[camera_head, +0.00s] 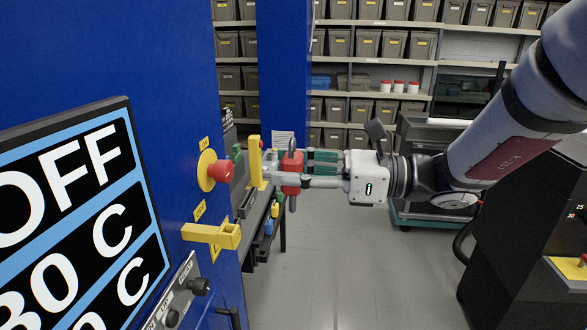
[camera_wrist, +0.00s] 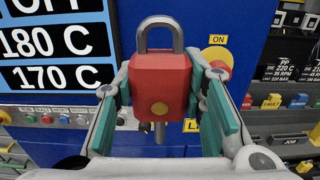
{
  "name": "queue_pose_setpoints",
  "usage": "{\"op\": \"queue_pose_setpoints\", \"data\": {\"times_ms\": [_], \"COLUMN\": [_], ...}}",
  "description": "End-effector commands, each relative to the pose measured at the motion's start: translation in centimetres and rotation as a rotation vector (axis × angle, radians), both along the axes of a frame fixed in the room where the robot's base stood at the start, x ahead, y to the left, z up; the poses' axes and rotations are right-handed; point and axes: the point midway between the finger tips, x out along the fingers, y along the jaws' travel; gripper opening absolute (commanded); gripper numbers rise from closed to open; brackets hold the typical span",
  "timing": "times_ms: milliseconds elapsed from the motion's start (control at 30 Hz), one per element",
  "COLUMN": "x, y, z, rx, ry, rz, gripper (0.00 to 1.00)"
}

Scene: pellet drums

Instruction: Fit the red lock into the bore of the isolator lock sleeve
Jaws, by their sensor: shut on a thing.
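The red lock (camera_head: 291,180) is held in my gripper (camera_head: 298,172), with its grey shackle up and a grey pin pointing down. In the wrist view, the lock (camera_wrist: 160,80) sits upright between the two green-padded fingers. A yellow bracket (camera_head: 205,234) juts from the blue panel and ends in a square, open-topped block (camera_head: 230,236), which looks like the isolator lock sleeve. The lock is above it and to its right in the head view, apart from it. The bore's inside is not clear. The sleeve is hidden in the wrist view.
A red knob on a yellow disc (camera_head: 207,170) is on the panel left of the lock. An upright yellow bar (camera_head: 256,163) stands between knob and lock. A large display (camera_head: 70,220) is at left. Shelves of grey bins (camera_head: 338,43) stand behind. Open floor (camera_head: 345,270) lies below my gripper.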

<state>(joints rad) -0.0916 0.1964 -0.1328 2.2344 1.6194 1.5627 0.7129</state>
Motion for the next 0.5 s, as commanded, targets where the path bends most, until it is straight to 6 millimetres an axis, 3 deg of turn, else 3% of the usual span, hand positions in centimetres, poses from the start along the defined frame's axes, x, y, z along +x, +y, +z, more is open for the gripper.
{"op": "queue_pose_setpoints", "data": {"times_ms": [500], "x": [0.3], "y": [5.5], "z": [-0.6], "rx": [0.001], "ry": [0.0], "rz": [0.004], "gripper": [0.05]}}
